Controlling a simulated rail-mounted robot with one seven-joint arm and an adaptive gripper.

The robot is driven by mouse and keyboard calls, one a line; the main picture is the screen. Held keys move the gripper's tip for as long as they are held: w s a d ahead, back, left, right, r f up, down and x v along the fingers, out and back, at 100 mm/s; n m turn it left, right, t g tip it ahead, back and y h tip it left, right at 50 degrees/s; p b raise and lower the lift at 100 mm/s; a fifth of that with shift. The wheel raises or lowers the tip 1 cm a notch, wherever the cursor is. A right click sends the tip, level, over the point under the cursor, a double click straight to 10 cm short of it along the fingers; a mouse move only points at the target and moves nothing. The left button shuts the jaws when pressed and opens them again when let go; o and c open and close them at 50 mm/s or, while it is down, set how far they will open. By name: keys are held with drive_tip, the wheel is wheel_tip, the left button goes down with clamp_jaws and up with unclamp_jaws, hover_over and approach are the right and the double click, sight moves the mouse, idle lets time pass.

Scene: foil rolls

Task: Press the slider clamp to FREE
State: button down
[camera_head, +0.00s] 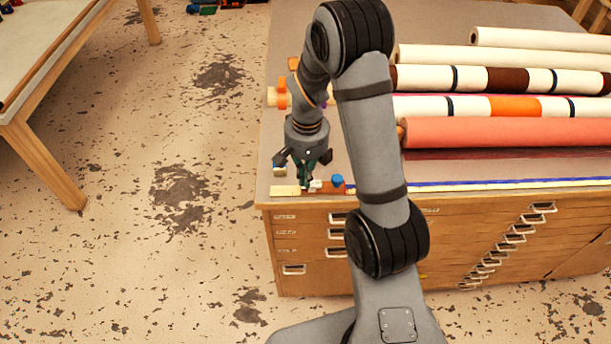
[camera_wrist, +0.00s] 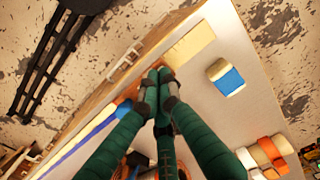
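A small red-brown block with a blue knob, which looks like the slider clamp (camera_head: 337,182), sits at the table's front edge beside the blue-and-cream strip in the head view. No FREE marking is readable.
A cream block (camera_head: 285,191) lies at the left front corner, with a blue-and-yellow block (camera_wrist: 226,78) behind it. Long rolls (camera_head: 500,131) fill the right of the drawer table (camera_head: 340,163). An orange-ringed roll end (camera_head: 280,95) lies further back.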

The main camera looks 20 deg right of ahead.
drive_tip(key=shift+f, duration=0.1)
drive_tip(key=shift+a+f+b, duration=0.15)
drive_tip(key=shift+f+b, duration=0.2)
drive_tip(key=shift+b, duration=0.35)
drive_tip(key=shift+r, duration=0.1)
drive_tip(key=shift+s+d+r, duration=0.2)
drive_tip(key=shift+d, duration=0.6)
drive_tip(key=shift+a, duration=0.15)
wheel_tip(320, 180, up, 14)
drive_tip(key=a+p, duration=0.1)
drive_tip(key=p, duration=0.1)
drive_tip(key=shift+w, duration=0.15)
